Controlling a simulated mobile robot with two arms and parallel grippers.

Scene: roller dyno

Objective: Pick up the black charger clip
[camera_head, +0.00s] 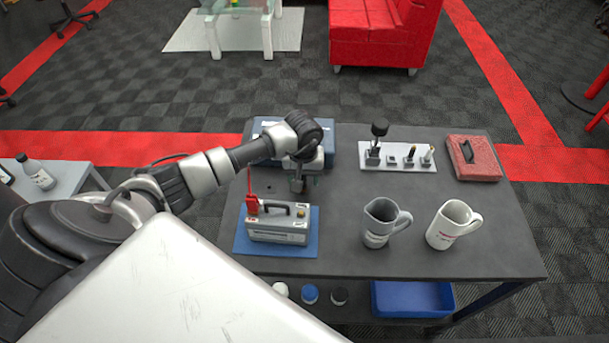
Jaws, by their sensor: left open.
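A grey charger box (280,234) with a black handle stands on a blue mat (243,246) at the left of the dark table. A red clip (251,191) stands upright at the charger's left end. I cannot make out a separate black clip; one may be hidden at or behind my left gripper. My left gripper (298,188) points down just behind and above the charger's right half. It is open, and its fingertips are small and dark in the picture. My right gripper does not show.
A grey pitcher (378,236) and a white mug (442,238) stand right of the charger. Behind are a white tray (393,167) with several small items and a red case (485,171). A blue case (327,130) lies behind my left gripper. A blue bin (384,309) sits below.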

